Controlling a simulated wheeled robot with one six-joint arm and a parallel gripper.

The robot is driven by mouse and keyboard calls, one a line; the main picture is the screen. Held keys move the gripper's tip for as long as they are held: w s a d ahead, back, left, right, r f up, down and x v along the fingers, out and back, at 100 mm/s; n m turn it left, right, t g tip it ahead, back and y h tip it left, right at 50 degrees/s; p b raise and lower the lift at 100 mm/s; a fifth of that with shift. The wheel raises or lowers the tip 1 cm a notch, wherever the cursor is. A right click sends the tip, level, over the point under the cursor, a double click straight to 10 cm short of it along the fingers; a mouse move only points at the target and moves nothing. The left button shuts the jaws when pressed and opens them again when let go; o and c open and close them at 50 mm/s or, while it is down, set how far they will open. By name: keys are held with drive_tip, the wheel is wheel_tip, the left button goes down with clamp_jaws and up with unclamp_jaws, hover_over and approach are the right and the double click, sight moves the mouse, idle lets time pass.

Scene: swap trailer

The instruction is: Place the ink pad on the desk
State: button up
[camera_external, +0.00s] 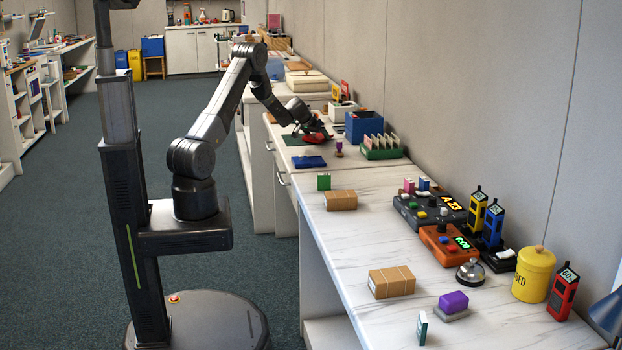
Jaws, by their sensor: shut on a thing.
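My gripper (317,128) is at the far desk (343,170), low over its top. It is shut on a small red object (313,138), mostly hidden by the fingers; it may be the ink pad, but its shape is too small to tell. It is over or beside a dark green mat (292,140), and I cannot tell whether it touches the surface. A flat blue item (309,162) lies on the desk in front of the mat.
A purple-topped stamp (339,149), a green card rack (381,151) and a blue box (363,126) stand right of my gripper. The nearer counter (345,245) holds brown parcels (341,200), an orange console (446,243) and a yellow canister (533,274). The wall runs along the right.

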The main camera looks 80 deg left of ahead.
drive_tip(key=shift+f, duration=0.2)
drive_tip(key=o, duration=1.2)
drive_tip(key=shift+c, duration=0.2)
drive_tip(key=v, duration=1.3)
drive_tip(key=shift+s+d+r+b, duration=0.2)
drive_tip(key=shift+r+b, duration=0.1)
drive_tip(key=shift+b, duration=0.15)
